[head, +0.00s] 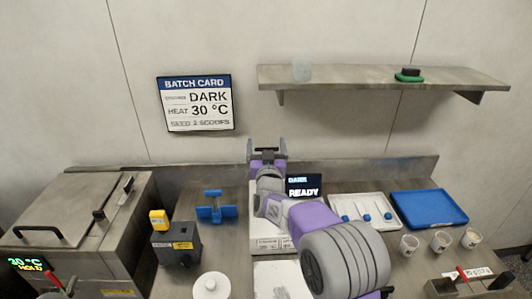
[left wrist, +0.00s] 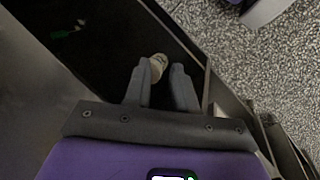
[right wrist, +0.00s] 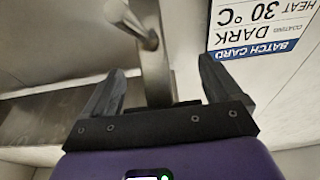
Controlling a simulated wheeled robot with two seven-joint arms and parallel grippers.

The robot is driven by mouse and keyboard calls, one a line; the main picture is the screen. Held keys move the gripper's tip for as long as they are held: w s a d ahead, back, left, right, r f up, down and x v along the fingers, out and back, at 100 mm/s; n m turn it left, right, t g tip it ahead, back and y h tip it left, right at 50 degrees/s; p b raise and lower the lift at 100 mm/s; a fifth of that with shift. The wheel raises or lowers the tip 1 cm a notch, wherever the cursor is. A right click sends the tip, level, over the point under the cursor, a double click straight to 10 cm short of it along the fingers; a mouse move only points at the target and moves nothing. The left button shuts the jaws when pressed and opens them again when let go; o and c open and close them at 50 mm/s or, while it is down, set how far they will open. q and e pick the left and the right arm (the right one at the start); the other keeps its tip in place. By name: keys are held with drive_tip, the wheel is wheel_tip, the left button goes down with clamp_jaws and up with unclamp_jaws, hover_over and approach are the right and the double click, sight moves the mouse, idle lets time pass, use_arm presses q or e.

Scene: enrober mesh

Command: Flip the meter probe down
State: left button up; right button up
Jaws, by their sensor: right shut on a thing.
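The meter shows a dark screen (head: 305,187) reading DARK and READY, just right of my right arm. My right gripper (head: 266,152) is raised behind the counter's middle, its fingers to either side of a grey metal part that I take for the meter probe. In the right wrist view, the probe (right wrist: 155,65) stands between the fingers of my right gripper (right wrist: 165,88), with a round-ended metal piece beside it. The gripper is shut on it. My arm hides much of the meter.
A wall shelf (head: 380,77) hangs above. Left stand a lidded steel machine (head: 85,215), a black box (head: 176,245) and a blue holder (head: 216,208). Right are a white tray (head: 345,203), a blue tray (head: 430,208) and cups (head: 441,241). A batch card (head: 197,103) hangs on the wall.

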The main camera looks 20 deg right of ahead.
drive_tip(key=shift+s+f+b, duration=0.1)
drive_tip(key=shift+s+b, duration=0.05)
drive_tip(key=shift+b, duration=0.2)
drive_tip(key=o, duration=1.2)
drive_tip(key=shift+v, duration=3.85)
drive_tip(key=shift+f, duration=0.1)
